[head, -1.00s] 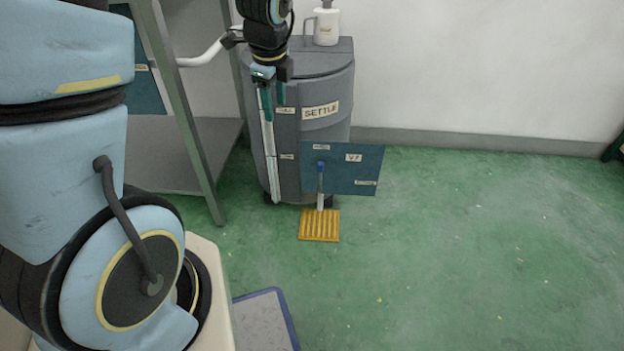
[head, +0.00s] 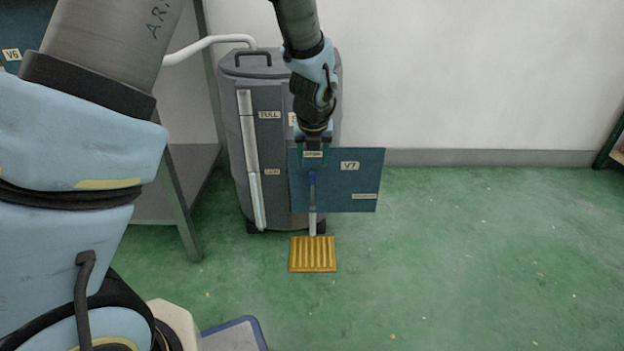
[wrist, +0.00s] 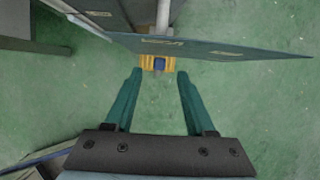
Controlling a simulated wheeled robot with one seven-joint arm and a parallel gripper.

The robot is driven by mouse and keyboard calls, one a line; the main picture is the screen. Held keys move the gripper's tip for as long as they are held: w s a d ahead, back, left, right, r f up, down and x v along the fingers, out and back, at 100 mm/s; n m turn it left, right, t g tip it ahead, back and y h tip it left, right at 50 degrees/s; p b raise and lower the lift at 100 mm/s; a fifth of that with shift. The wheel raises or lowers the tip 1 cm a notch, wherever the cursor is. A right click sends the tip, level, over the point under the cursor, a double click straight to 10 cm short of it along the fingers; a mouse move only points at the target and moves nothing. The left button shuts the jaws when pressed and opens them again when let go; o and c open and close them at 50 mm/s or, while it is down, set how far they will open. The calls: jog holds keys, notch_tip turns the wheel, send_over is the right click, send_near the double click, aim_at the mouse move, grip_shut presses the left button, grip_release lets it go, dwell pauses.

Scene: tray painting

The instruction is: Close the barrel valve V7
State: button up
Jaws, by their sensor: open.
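The valve V7 is a blue-capped piece (head: 311,180) above a short pale spout, in front of a dark blue panel (head: 350,195) labelled V7, low on the grey barrel (head: 275,150). In the wrist view the blue cap (wrist: 159,63) shows small, above the yellow grate, between and beyond my fingertips. My gripper (head: 312,160) points down just above the valve in the head view. In the wrist view its two teal fingers (wrist: 158,74) are apart with nothing between them. The gap to the valve and how its handle is turned are hard to tell.
A yellow floor grate (head: 312,255) lies below the spout. A pale sight tube (head: 250,160) runs up the barrel's front, and a white pipe (head: 205,47) reaches it from the left. A grey rack post (head: 180,205) stands at left. The green floor at right is clear.

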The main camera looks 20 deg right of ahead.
aim_at(313, 172)
jog(key=b+x, duration=0.2)
jog(key=x, duration=0.4)
jog(key=shift+w+f, duration=0.1)
jog(key=shift+f, duration=0.05)
grip_shut()
dwell(1.3)
